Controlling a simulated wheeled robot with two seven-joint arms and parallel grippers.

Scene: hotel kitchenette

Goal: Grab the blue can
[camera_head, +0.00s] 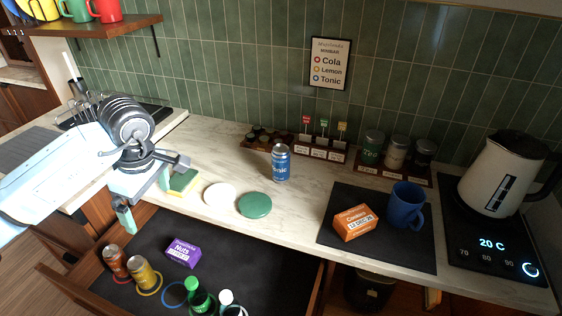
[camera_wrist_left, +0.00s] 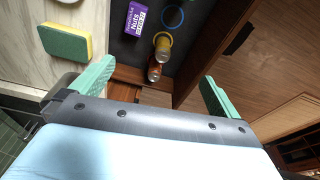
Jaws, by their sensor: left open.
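The blue can (camera_head: 281,163), marked Tonic, stands upright on the pale marble counter (camera_head: 215,165), left of the dark mat. It does not show in the left wrist view. My left gripper (camera_head: 146,198) is open, with its green fingers spread, at the counter's front edge well left of the can. In the left wrist view, my left gripper (camera_wrist_left: 152,88) has nothing between its fingers. My right gripper is in neither view.
A sponge (camera_head: 182,181), a white disc (camera_head: 219,194) and a green disc (camera_head: 255,205) lie between gripper and can. An open drawer (camera_head: 150,225) below holds cans, bottles and a purple Nuts box (camera_head: 183,252). An orange box (camera_head: 356,222) and blue mug (camera_head: 405,206) stand right.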

